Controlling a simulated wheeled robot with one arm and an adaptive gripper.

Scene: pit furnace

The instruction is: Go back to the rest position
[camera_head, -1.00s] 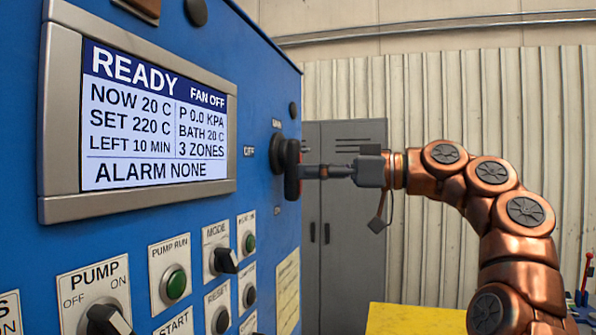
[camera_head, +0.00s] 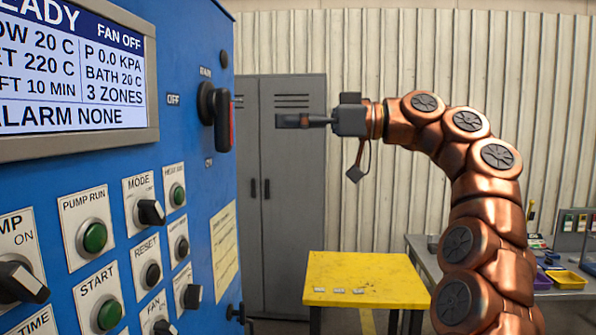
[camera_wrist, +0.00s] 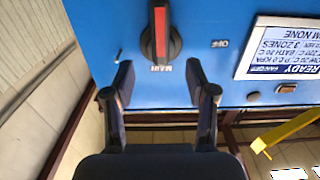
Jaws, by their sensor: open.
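My gripper (camera_head: 280,121) is open and empty, held out level to the right of the blue control cabinet. In the head view a gap separates its fingertips from the main rotary switch (camera_head: 222,115), a black knob with a red face. In the wrist view the two fingers (camera_wrist: 158,85) are spread apart, with the switch's red bar (camera_wrist: 160,32) ahead of them and nothing between them. The switch handle stands vertical, between OFF and ON labels. The display (camera_head: 75,75) shows fan off, now 20 C and alarm none.
The blue cabinet (camera_head: 185,60) with buttons and knobs fills the left. A grey locker (camera_head: 290,215) stands behind my gripper. A yellow table (camera_head: 365,270) with small pieces is below. A grey bench (camera_head: 425,250) with coloured bins stands at the right. Air around my gripper is clear.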

